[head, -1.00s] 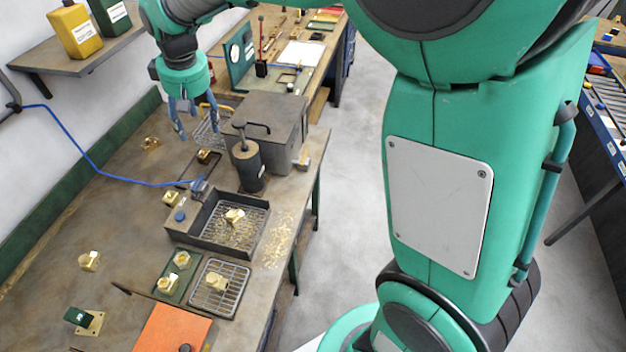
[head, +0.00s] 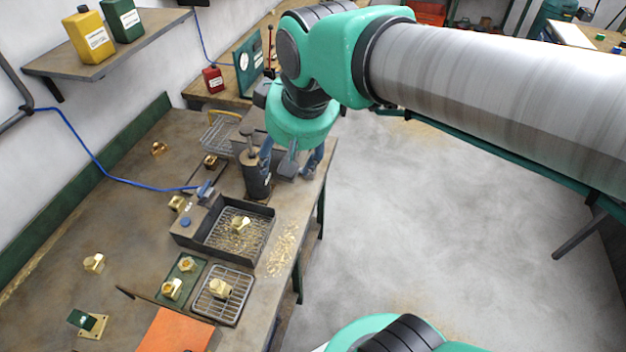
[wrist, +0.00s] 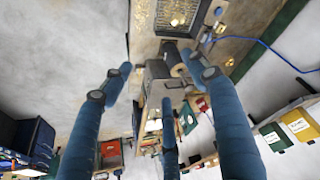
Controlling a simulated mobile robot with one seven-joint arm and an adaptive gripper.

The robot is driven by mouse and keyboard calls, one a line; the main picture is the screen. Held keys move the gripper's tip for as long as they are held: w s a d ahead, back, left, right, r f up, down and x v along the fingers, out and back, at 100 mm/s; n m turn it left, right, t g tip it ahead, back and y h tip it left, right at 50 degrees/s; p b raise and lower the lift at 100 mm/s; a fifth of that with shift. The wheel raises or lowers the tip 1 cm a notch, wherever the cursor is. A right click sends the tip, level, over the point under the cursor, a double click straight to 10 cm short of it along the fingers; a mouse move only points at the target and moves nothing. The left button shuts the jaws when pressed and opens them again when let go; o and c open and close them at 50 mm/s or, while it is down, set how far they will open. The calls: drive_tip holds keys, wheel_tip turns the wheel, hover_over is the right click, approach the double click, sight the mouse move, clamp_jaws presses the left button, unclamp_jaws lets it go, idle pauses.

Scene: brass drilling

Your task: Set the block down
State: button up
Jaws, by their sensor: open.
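Several brass blocks are in the head view. One sits in the dark chip tray (head: 213,249), the brass block (head: 241,223). Another brass block (head: 220,288) rests on a wire rack (head: 207,311). Two more sit on a green plate (head: 193,284), and others stand loose on the bench (head: 125,212). My gripper (head: 293,168) is over the bench's right edge, beside a dark canister (head: 257,182). In the wrist view my gripper (wrist: 160,88) has its blue fingers spread, with no block between them. I cannot tell which block the task means.
A grey box (wrist: 158,78) lies beyond the fingers in the wrist view. A wire basket (head: 218,133) stands at the bench's back. A blue hose (head: 120,181) crosses the bench. Open floor (head: 400,230) is to the right.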

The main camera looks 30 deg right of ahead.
drive_tip(key=s+d+f+m, duration=0.1)
drive_tip(key=s+d+f, duration=0.1)
drive_tip(key=s, duration=0.7)
drive_tip(key=shift+f+t, duration=0.25)
drive_tip(key=shift+t, duration=0.15)
drive_tip(key=shift+d, duration=0.1)
drive_tip(key=shift+f+b, duration=1.65)
drive_tip(key=shift+b, duration=0.05)
